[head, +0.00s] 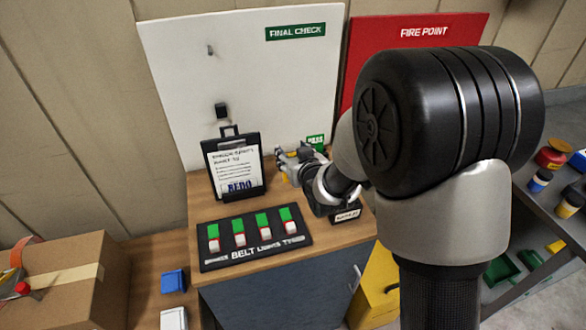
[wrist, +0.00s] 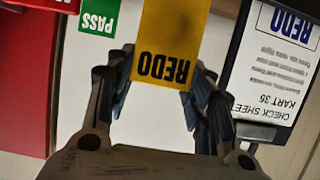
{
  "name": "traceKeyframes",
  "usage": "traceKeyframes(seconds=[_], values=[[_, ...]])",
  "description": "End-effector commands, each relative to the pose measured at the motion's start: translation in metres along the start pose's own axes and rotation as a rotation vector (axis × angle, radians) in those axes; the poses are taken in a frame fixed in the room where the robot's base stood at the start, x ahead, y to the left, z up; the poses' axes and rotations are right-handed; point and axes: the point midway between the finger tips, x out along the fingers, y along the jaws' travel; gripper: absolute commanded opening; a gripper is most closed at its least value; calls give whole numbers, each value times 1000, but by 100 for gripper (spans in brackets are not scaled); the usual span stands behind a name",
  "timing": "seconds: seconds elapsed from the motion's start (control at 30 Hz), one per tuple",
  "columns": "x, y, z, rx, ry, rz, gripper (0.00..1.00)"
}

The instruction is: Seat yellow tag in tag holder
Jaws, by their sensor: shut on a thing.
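My gripper (wrist: 165,80) is shut on the yellow tag (wrist: 172,38), which shows upside-down "REDO" lettering in the wrist view. The tag runs up out of the picture, so its far end is hidden. In the head view my gripper (head: 288,163) is above the back of the wooden cabinet top, right of the clipboard, and only a sliver of yellow shows by it. A low black block with a white label (head: 346,215) stands at the cabinet's right edge, partly behind my arm. I cannot tell whether it is the tag holder.
The clipboard (head: 234,168) with a "REDO" sheet stands at the back left. A black switch panel (head: 255,253) lies at the front. A green "PASS" tag (head: 316,142) is against the white board (head: 255,75). A cardboard box (head: 75,285) is at lower left.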

Motion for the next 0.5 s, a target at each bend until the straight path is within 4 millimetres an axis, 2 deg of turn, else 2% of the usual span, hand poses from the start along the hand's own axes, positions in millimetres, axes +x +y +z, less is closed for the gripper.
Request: traceKeyframes(seconds=[0.3, 0.5], values=[[16, 0, 39, 1, -3, 1, 32], [16, 0, 38, 1, 1, 1, 32]])
